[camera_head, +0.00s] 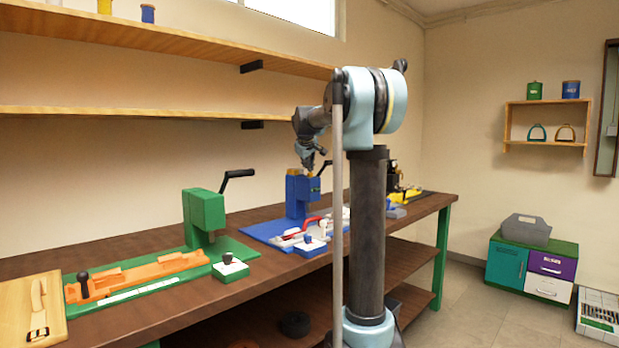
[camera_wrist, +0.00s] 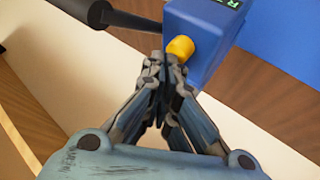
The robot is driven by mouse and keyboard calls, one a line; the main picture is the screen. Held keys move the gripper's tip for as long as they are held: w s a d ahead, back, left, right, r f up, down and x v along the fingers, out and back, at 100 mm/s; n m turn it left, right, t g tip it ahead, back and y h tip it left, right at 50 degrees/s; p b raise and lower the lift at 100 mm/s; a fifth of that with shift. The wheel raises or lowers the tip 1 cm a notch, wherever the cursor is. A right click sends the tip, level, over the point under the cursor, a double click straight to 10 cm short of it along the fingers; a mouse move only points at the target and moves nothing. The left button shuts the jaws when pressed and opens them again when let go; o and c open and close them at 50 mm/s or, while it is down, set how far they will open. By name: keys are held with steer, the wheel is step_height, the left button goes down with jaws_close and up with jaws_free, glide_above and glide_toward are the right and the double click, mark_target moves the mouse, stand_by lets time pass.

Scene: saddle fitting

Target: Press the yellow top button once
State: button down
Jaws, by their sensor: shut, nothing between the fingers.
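A yellow top button (camera_wrist: 180,47) sits on the top of a blue press (camera_wrist: 205,32). In the head view the blue press (camera_head: 299,196) stands on the bench, and a little yellow shows at its top, partly covered by my gripper. My gripper (camera_wrist: 164,58) is shut and empty, with its fingertips right beside the button in the wrist view. I cannot tell whether the fingertips touch the button. In the head view my gripper (camera_head: 309,168) points down just above the blue press.
A black lever (camera_wrist: 125,19) sticks out from the blue press next to my fingers. A green press (camera_head: 205,212) with an orange fixture (camera_head: 150,272) stands to the left on the wooden bench (camera_head: 130,240). Shelves (camera_head: 150,112) run along the wall behind.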

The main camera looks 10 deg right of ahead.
steer(key=shift+f, duration=0.5)
stand_by(0.5)
steer(key=shift+r, duration=1.05)
steer(key=shift+r, duration=0.1)
steer(key=shift+r, duration=2.45)
steer(key=shift+s, duration=0.1)
